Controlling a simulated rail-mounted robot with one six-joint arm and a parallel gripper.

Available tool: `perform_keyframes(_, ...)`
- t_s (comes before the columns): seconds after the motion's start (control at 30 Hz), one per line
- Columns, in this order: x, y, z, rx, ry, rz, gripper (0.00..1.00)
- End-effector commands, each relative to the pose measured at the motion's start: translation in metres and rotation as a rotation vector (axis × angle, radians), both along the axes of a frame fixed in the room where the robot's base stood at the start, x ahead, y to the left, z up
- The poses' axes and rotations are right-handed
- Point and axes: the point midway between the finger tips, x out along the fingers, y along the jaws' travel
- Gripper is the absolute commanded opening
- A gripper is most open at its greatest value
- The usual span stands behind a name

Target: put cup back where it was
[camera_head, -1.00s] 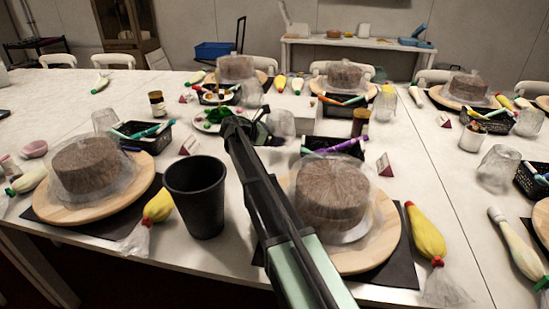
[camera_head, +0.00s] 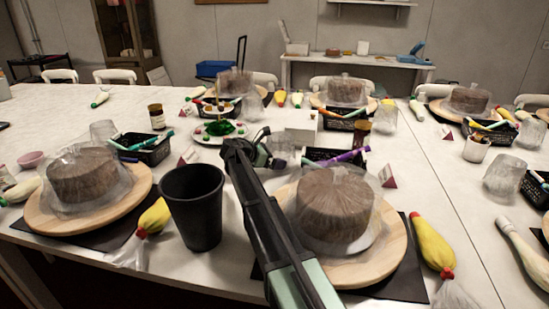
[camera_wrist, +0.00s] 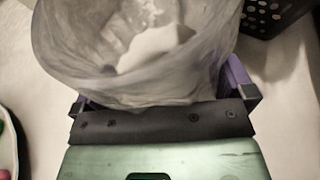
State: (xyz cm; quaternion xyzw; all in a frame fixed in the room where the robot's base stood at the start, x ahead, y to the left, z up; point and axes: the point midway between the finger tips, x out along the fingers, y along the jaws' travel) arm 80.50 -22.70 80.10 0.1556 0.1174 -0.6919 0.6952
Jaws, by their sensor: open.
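A translucent, crinkled clear cup (camera_wrist: 140,50) fills the upper middle of the wrist view, between the purple fingers of my gripper (camera_wrist: 165,95). The fingers are open on either side of it; I cannot tell if they touch it. In the head view my gripper (camera_head: 264,150) is at the end of my arm, near the table's middle. The clear cup (camera_head: 284,148) shows just beyond and right of it, partly hidden. A large black cup (camera_head: 194,208) stands upright in the left foreground, apart from my gripper.
A wrapped cake (camera_head: 333,205) on a wooden turntable (camera_head: 390,250) is right of my arm; another wrapped cake (camera_head: 82,178) is at left. A plate with green contents (camera_head: 205,139), a white box (camera_head: 301,128) and a black basket with pens (camera_head: 335,157) surround my gripper closely.

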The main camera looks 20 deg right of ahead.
Motion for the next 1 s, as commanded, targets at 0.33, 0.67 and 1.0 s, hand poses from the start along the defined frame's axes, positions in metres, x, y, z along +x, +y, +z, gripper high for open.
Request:
perform_keyframes(0.33, -0.001, 0.036, 0.02, 0.0, 0.0, 0.0, 1.0)
perform_keyframes(0.67, -0.001, 0.037, 0.018, 0.0, 0.0, 0.0, 1.0)
perform_keyframes(1.0, -0.001, 0.037, 0.018, 0.0, 0.0, 0.0, 1.0)
